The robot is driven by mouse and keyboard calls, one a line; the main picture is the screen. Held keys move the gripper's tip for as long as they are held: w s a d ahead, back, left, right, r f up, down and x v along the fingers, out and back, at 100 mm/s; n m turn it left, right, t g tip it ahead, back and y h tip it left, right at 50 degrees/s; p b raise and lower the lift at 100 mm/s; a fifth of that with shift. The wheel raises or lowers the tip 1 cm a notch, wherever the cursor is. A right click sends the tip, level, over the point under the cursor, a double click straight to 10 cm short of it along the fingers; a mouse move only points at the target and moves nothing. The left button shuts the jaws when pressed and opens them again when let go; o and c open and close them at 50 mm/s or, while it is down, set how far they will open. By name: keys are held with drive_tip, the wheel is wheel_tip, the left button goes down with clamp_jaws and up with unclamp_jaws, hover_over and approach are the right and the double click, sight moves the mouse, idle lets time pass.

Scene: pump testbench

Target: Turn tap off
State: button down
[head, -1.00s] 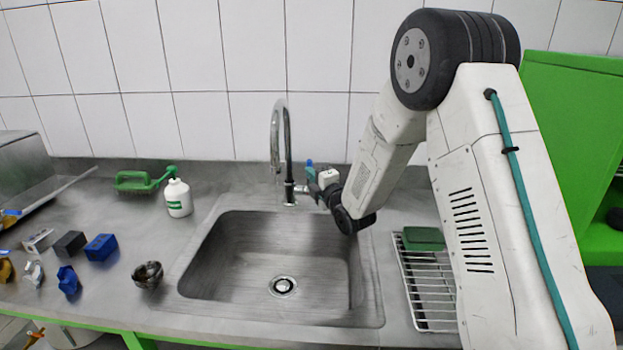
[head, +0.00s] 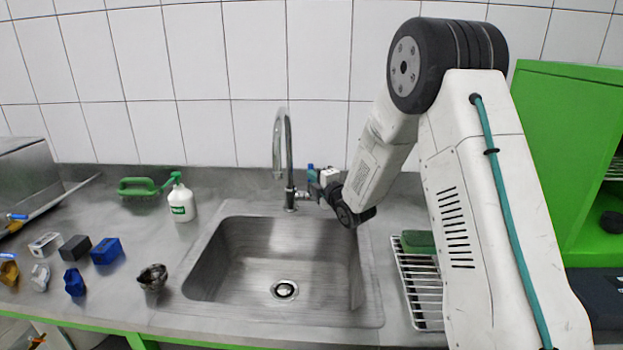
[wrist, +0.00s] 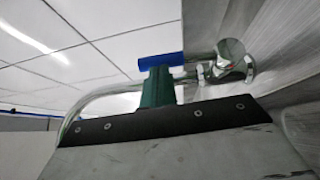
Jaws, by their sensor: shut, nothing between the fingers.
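The chrome tap (head: 290,198) stands behind the sink, with its tall curved spout (head: 283,135) arching over the basin's back edge. A small side fitting sticks out to the right of its base. My gripper (head: 312,174) is just right of the tap, close to this fitting. It is shut and empty. In the wrist view its green and blue fingers (wrist: 158,80) lie in front of the tap's bright tube, near the round chrome end (wrist: 234,62). I cannot tell whether they touch it. The handle's position is unclear.
The empty steel sink (head: 205,262) lies in front of the tap. Several small blocks lie at far left. A wire rack (head: 418,295) is on the right, beside my arm. The tiled wall is behind.

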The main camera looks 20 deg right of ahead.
drive_tip(key=s, duration=1.3)
wheel_tip(320, 180, down, 8)
drive_tip(key=s+d+m+g+h, duration=0.1)
drive_tip(key=s+m+g+h, duration=0.1)
drive_tip(key=m+g, duration=0.3)
drive_tip(key=s+d+f+m+g+h, duration=0.1)
drive_tip(key=s+d+m+g+h, duration=0.1)
drive_tip(key=s+m+g, duration=0.65)
drive_tip(key=s+a+r+m+g, duration=0.1)
drive_tip(key=s+r, duration=0.4)
drive_tip(key=s, duration=0.5)
drive_tip(key=s+a+r+m+g, duration=0.1)
drive_tip(key=s+a+r+m, duration=0.2)
drive_tip(key=s+r, duration=0.3)
drive_tip(key=s+a+r+m+g+y, duration=0.1)
drive_tip(key=s+r, duration=0.5)
drive_tip(key=s, duration=0.8)
drive_tip(key=a+m, duration=0.1)
drive_tip(key=a, duration=0.1)
drive_tip(key=shift+a, duration=0.4)
drive_tip(key=shift+m, duration=0.25)
